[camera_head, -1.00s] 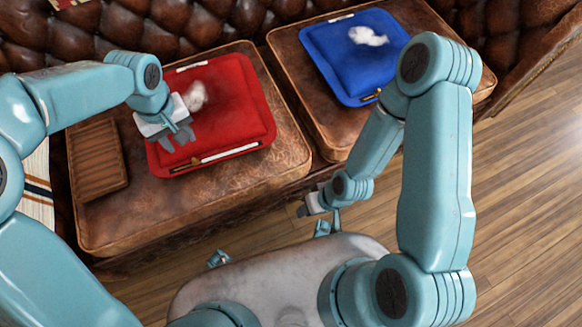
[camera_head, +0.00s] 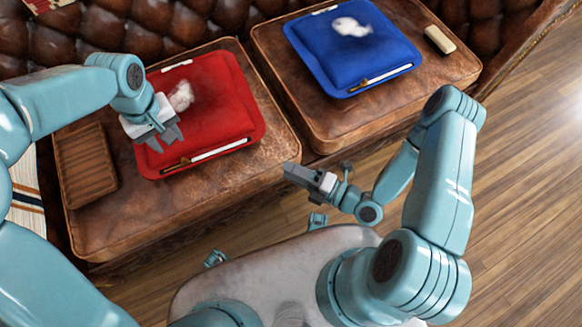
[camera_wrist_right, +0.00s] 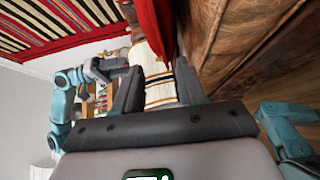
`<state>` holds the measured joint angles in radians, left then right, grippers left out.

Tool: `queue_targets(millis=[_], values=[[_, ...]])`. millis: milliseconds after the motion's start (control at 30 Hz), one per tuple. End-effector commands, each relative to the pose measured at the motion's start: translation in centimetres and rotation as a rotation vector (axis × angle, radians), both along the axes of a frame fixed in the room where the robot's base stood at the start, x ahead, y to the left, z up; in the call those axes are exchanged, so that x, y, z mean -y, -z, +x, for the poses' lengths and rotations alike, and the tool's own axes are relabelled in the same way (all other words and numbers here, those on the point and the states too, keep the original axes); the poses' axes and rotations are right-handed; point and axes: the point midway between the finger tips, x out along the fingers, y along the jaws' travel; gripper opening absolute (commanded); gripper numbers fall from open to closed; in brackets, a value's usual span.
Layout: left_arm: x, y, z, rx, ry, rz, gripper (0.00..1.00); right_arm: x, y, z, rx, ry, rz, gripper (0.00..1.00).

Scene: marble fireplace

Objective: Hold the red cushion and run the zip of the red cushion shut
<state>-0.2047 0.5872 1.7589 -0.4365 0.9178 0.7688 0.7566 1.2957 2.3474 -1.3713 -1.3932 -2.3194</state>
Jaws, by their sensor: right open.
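The red cushion (camera_head: 222,88) lies flat on the left leather seat, a tuft of white fluff (camera_head: 181,97) on its top. Its zip (camera_head: 218,151) is a white strip along the near edge, with a brown pull (camera_head: 176,164) at the left end. My left gripper (camera_head: 163,142) is over the cushion's near left part, fingers pointing down at it; I cannot tell whether they grip fabric. My right gripper (camera_head: 287,170) is open and empty, right of the cushion and apart from it. In the right wrist view, red cloth (camera_wrist_right: 158,25) shows beyond the open fingers (camera_wrist_right: 158,88).
A blue cushion (camera_head: 352,62) with its own zip lies on the right leather seat (camera_head: 440,75). A cream block (camera_head: 440,39) is beside it. A ribbed brown tray (camera_head: 86,165) lies left of the red cushion. Open wooden floor (camera_head: 520,150) is at the right.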

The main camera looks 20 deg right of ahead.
Motion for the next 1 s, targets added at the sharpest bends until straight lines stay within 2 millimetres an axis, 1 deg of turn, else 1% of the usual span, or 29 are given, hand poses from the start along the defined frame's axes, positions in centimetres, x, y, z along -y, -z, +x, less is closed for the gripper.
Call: queue_targets(millis=[167, 267, 367, 800, 1000], values=[[0.0, 0.0, 0.0, 0.0, 0.0, 0.0, 0.43, 0.1, -0.2, 0.1, 0.028, 0.011, -0.004, 0.4], [0.0, 0.0, 0.0, 0.0, 0.0, 0.0, 0.43, -0.5, -0.1, 0.7, 0.028, 0.007, -0.005, 0.4], [0.0, 0.0, 0.0, 0.0, 0.0, 0.0, 0.43, -1.6, -0.1, 1.7, 0.027, 0.004, -0.004, 0.4], [0.0, 0.0, 0.0, 0.0, 0.0, 0.0, 0.43, -8.1, -0.2, 8.7, 0.028, 0.005, -0.006, 0.4], [0.0, 0.0, 0.0, 0.0, 0.0, 0.0, 0.43, -10.1, -0.1, 11.0, 0.025, 0.007, -0.006, 0.4]])
